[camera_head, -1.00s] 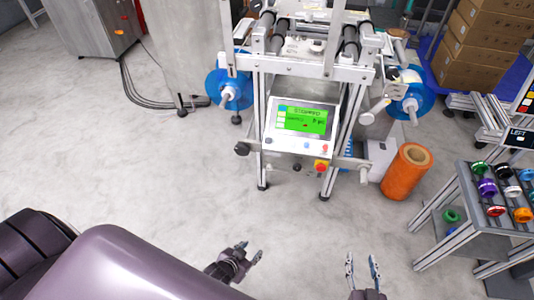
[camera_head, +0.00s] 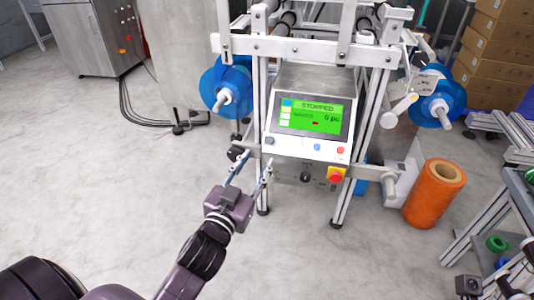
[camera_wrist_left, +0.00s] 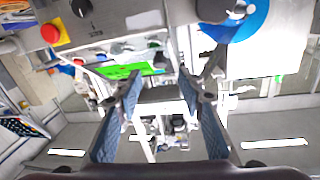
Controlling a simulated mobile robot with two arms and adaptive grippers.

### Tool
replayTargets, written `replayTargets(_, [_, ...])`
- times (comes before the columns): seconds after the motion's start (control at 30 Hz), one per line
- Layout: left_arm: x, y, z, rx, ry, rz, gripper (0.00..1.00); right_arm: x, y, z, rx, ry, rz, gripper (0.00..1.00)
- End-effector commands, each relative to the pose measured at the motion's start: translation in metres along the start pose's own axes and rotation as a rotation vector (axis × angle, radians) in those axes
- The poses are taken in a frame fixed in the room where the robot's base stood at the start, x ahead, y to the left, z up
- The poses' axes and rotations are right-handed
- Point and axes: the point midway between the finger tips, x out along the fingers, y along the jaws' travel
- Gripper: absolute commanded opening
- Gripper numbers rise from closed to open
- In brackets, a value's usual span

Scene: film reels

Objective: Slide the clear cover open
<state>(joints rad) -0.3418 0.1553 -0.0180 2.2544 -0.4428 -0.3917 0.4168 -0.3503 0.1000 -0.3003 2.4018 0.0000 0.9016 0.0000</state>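My left gripper (camera_head: 250,172) is in front of the machine, at the lower left of its control panel (camera_head: 308,122). Its two fingers are apart with nothing between them. The left wrist view also shows the gripper (camera_wrist_left: 160,80) open and empty, with the machine's frame beyond the fingertips. I cannot make out the clear cover for certain in either view. My right gripper cannot be made out in the head view.
The green screen (camera_head: 312,118) reads STOPPED. A red emergency button (camera_head: 335,174) sits below it. Blue reels flank the machine at left (camera_head: 213,88) and right (camera_head: 452,95). An orange roll (camera_head: 428,200) stands on the floor at right.

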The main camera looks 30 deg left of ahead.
Motion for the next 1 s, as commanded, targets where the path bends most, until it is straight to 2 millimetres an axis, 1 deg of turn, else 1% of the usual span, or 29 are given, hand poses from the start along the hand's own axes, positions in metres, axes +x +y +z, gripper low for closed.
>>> replayTargets(0.17, [0.019, 0.000, -0.001, 0.002, 0.004, 0.000, 0.36, -0.005, 0.000, 0.001, 0.000, 0.000, 0.000, 0.40])
replayTargets(0.23, [0.029, 0.000, 0.000, 0.003, 0.002, 0.000, 0.36, -0.007, 0.000, 0.002, 0.000, 0.000, -0.001, 0.40])
replayTargets(0.4, [0.053, 0.000, 0.000, 0.003, 0.002, 0.000, 0.36, -0.010, 0.000, 0.003, -0.001, 0.008, -0.004, 0.40])
replayTargets(0.5, [0.064, 0.000, 0.001, 0.001, 0.001, 0.001, 0.36, -0.007, 0.000, 0.004, -0.003, 0.018, -0.009, 0.40])
replayTargets(0.7, [0.075, 0.001, 0.000, 0.001, -0.001, 0.001, 0.36, -0.005, -0.001, 0.005, -0.004, 0.025, -0.014, 0.40])
replayTargets(0.97, [0.075, 0.001, 0.000, 0.001, -0.002, 0.001, 0.36, -0.005, -0.001, 0.004, -0.004, 0.025, -0.014, 0.40])
replayTargets(1.0, [0.075, 0.001, 0.000, 0.001, -0.002, 0.001, 0.33, -0.005, -0.001, 0.004, -0.004, 0.025, -0.014, 0.40])
